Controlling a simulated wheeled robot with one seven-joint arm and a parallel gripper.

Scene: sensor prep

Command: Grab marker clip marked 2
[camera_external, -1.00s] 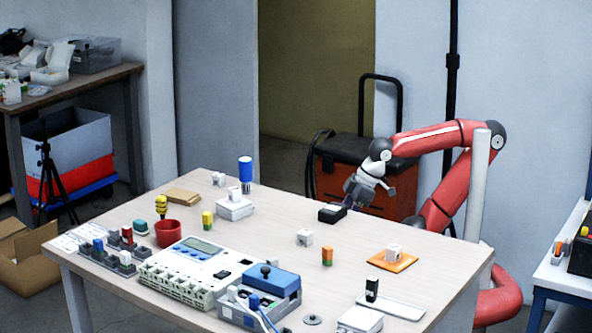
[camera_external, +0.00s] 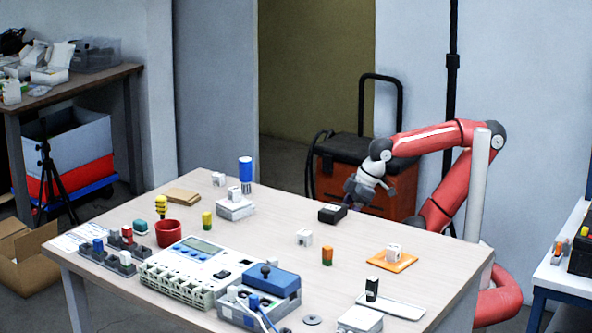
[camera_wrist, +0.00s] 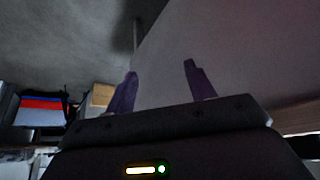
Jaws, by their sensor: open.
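Several small white clip-like blocks are in the external view. One stands at the back of the table (camera_external: 219,179), one on a white box (camera_external: 234,194), one near the table's middle (camera_external: 304,237), and one on an orange pad (camera_external: 393,249). Their markings are too small to read, so I cannot tell which is marked 2. My gripper (camera_external: 352,201) is over the far right edge of the table, beside a black block, apart from all these clips. In the wrist view my gripper (camera_wrist: 160,70) has its purple fingers spread, with nothing between them.
The black block (camera_external: 332,213) is closest to my gripper. The table's centre has free room.

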